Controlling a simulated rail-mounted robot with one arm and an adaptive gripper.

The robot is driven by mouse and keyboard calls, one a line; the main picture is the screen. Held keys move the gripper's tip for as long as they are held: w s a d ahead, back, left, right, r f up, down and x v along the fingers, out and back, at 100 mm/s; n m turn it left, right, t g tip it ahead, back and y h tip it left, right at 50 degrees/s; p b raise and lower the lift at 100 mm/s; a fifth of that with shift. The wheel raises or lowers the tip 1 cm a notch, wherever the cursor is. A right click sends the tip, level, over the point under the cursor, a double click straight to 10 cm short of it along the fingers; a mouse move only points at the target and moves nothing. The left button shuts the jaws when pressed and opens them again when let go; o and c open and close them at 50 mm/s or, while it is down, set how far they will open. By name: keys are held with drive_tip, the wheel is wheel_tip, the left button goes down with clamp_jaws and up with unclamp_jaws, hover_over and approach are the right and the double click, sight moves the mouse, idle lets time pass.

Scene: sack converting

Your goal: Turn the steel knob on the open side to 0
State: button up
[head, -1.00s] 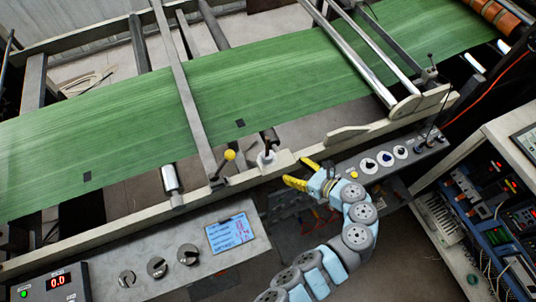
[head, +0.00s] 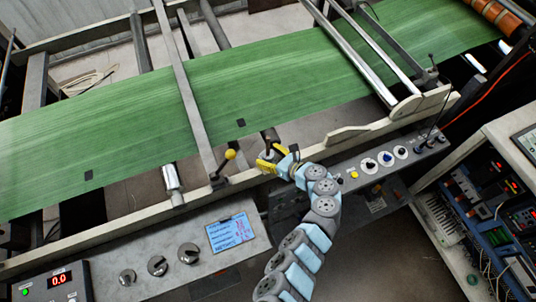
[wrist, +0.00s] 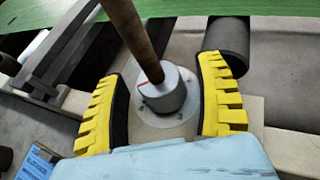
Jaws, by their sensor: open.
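In the wrist view a grey steel knob (wrist: 165,97) with a red line on its top edge sits on a pale round plate (wrist: 188,124) with small dark marks. A brown bar (wrist: 131,38) slants up from the knob's top toward the upper left. My gripper (wrist: 163,75) is open, with one yellow finger on each side of the knob and a gap at both. The numerals cannot be read. In the head view my gripper (head: 270,158) is at the machine's near rail and mostly hides the knob.
A lever with a yellow ball (head: 230,154) stands just left of my gripper. A panel with several knobs and buttons (head: 386,159) lies to the right. Three other knobs (head: 157,266) and a screen (head: 230,232) are at the lower left. Green web (head: 260,90) runs behind.

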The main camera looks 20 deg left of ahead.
drive_tip(key=shift+a, duration=0.1)
drive_tip(key=shift+f, duration=0.1)
drive_tip(key=c, duration=1.2)
drive_tip(key=shift+n+g+b, duration=0.8)
drive_tip(key=shift+n+g, duration=0.2)
drive_tip(key=shift+g, duration=0.3)
drive_tip(key=o, duration=1.2)
drive_tip(key=shift+y, duration=0.3)
